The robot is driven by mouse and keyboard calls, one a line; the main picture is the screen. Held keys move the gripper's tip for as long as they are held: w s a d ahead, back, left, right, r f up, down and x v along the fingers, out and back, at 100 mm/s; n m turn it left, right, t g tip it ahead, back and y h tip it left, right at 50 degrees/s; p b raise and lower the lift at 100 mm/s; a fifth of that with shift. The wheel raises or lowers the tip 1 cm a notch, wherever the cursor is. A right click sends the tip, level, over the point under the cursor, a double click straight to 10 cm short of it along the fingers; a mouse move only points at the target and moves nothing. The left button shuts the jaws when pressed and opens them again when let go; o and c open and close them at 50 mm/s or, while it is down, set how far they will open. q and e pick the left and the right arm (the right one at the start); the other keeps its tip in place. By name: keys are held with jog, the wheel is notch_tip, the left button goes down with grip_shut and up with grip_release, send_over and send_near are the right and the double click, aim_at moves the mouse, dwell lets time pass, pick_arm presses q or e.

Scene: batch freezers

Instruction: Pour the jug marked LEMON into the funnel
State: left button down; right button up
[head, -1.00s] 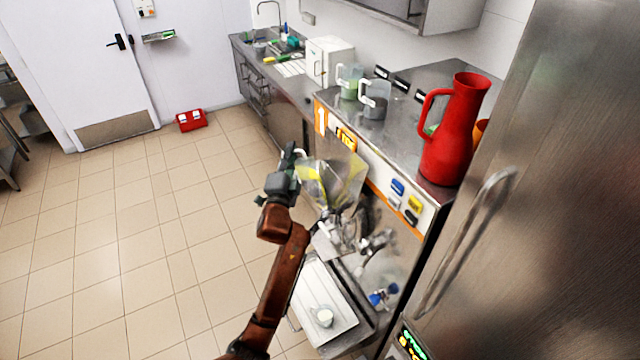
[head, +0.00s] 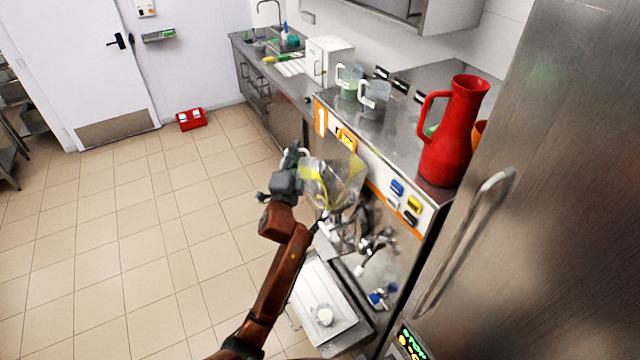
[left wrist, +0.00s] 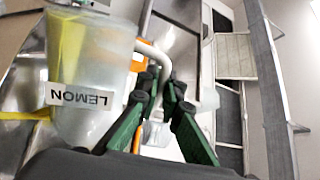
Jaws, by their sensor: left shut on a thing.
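The clear jug marked LEMON (head: 338,184) holds something yellow and hangs in front of the batch freezer's panel. Its label reads upside down in the left wrist view, where the jug (left wrist: 112,60) fills the upper left. My left gripper (head: 301,160) is shut on the jug's white handle; its green fingers (left wrist: 163,88) close around the handle in the wrist view. The jug looks tilted in the head view. I cannot make out the funnel apart from the jug and the steel parts below it. My right gripper is not in view.
A red pitcher (head: 456,135) and two clear jugs, one greenish (head: 348,85) and one grey (head: 374,101), stand on the steel top. A white tray (head: 309,291) with a small cup lies below. A steel door (head: 540,200) bounds the right.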

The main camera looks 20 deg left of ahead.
pick_arm(q)
jog(key=shift+d+r+m+h+p, duration=0.35)
jog(key=shift+d+m+p, duration=0.2)
jog(key=shift+m, duration=0.35)
jog(key=shift+w+d+r+m+p, duration=0.2)
jog(key=shift+d+r+m+p, duration=0.15)
jog(key=shift+d+m+p, duration=0.45)
dwell(0.4)
